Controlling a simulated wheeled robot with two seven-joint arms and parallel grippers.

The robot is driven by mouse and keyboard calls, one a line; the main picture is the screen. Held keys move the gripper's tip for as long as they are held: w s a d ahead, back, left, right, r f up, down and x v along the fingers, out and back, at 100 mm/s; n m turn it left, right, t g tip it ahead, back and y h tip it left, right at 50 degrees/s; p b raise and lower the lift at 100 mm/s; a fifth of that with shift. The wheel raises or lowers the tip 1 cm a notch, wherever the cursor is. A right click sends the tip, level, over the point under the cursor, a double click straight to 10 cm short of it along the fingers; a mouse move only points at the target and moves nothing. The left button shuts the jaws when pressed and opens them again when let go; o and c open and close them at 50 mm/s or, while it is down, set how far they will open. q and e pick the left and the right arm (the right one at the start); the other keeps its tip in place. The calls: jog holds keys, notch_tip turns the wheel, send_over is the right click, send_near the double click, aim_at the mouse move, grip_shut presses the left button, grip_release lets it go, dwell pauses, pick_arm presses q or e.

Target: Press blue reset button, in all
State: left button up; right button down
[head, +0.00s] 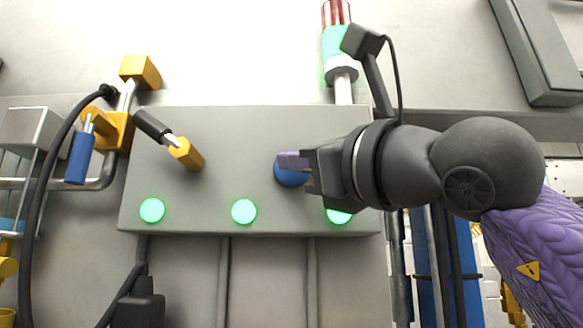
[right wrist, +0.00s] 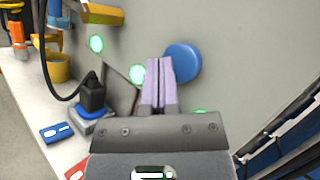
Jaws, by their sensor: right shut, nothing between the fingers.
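The round blue reset button (head: 290,179) sits on the front of a grey panel box (head: 215,135), right of its middle. It also shows in the right wrist view (right wrist: 183,63), just right of the fingertips. My right gripper (head: 281,161) is shut and empty, its purple fingers (right wrist: 160,64) pressed together. In the head view the fingertips overlap the button's upper edge and hide part of it. I cannot tell whether they touch it. My left gripper is not in view.
Green lamps (head: 243,211) glow along the panel's lower edge; my right gripper partly covers the right one. A black cable (head: 40,180) hangs at left.

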jog(key=shift+s+b, duration=1.25)
jog(key=shift+s, duration=1.25)
